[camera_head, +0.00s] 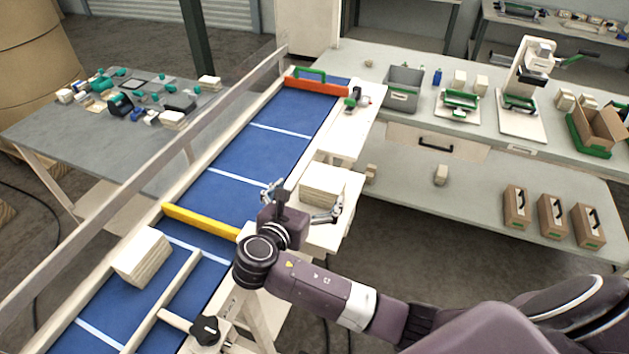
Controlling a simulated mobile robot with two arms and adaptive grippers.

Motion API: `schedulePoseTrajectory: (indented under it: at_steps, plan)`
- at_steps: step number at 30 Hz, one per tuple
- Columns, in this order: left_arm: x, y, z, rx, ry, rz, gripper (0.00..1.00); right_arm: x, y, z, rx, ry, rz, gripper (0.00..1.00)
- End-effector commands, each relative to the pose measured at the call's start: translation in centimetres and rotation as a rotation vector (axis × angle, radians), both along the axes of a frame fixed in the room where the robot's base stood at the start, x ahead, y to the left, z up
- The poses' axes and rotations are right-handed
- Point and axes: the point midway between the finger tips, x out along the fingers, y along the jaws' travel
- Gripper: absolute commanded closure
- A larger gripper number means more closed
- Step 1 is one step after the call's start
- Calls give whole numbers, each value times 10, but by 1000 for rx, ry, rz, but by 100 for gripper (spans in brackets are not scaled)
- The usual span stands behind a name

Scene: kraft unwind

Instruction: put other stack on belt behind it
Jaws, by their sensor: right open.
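One stack of pale sheets (142,257) lies on the near part of the blue belt (255,155), at the left, on the near side of the yellow bar (200,221). The other pale stack (322,184) sits on a light side shelf to the right of the belt. My right gripper (303,203) is open at this second stack, one finger toward its left side and one toward its right front corner. I cannot tell whether the fingers touch it. My left gripper is not in view.
A metal rail (150,187) runs along the belt's left side. An orange-red bar (317,86) crosses its far end. The belt between the yellow and orange-red bars is clear. A cluttered grey table (60,135) stands left, and a workbench (395,128) stands right.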

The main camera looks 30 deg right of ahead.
Motion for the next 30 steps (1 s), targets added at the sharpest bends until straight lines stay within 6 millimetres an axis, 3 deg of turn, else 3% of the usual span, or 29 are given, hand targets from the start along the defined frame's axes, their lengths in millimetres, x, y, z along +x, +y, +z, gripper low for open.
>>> schedulePoseTrajectory:
  at_steps: [11,14,20,23,30]
  plan:
    - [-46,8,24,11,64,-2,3,29,-38,-14,1,1,-3,0]
    - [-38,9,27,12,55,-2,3,36,-45,-19,4,0,-3,0]
    - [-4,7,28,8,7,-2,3,39,-48,-22,6,0,-1,0]
    - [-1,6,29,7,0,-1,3,39,-48,-22,6,0,-1,0]
    - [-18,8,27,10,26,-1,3,38,-48,-22,6,0,-1,26]
